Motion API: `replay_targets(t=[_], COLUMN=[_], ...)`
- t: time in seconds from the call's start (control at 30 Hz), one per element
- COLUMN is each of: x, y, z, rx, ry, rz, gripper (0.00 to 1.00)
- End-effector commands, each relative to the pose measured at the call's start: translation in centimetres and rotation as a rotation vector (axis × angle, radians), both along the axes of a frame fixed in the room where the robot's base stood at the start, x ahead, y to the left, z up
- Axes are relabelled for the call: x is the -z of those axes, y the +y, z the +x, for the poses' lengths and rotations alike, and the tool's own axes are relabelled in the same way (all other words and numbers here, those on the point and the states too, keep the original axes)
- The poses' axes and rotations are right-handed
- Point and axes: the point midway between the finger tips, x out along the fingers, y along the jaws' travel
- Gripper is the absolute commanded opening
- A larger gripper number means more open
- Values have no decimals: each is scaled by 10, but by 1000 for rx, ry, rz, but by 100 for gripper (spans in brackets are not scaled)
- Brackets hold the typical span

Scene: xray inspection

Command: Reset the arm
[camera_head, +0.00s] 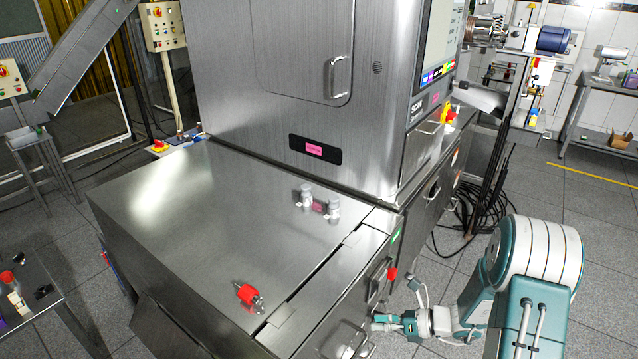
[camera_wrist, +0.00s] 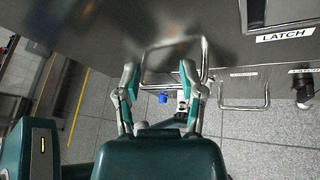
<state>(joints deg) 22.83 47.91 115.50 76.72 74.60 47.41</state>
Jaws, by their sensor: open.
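My arm, teal and white, reaches in from the lower right of the head view. My gripper (camera_head: 394,304) is low beside the front side of the steel machine (camera_head: 215,215). In the wrist view my gripper (camera_wrist: 159,78) has its two fingers spread wide with nothing held. A bent metal handle (camera_wrist: 207,58) on the machine shows just beyond and between the fingertips; I cannot tell whether they touch it.
Black cables (camera_head: 478,205) lie coiled on the floor. A second handle and a label reading LATCH (camera_wrist: 285,35) show in the wrist view. Tiled floor is open at right.

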Motion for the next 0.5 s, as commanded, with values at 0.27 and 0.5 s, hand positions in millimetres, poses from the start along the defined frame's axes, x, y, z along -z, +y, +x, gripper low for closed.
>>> replay_targets(t=[0.27,0.5], x=[-78,-129], y=[23,33], z=[-32,-68], rx=[-329,-611], ry=[-294,-550], rz=[-246,-459], gripper=[51,51])
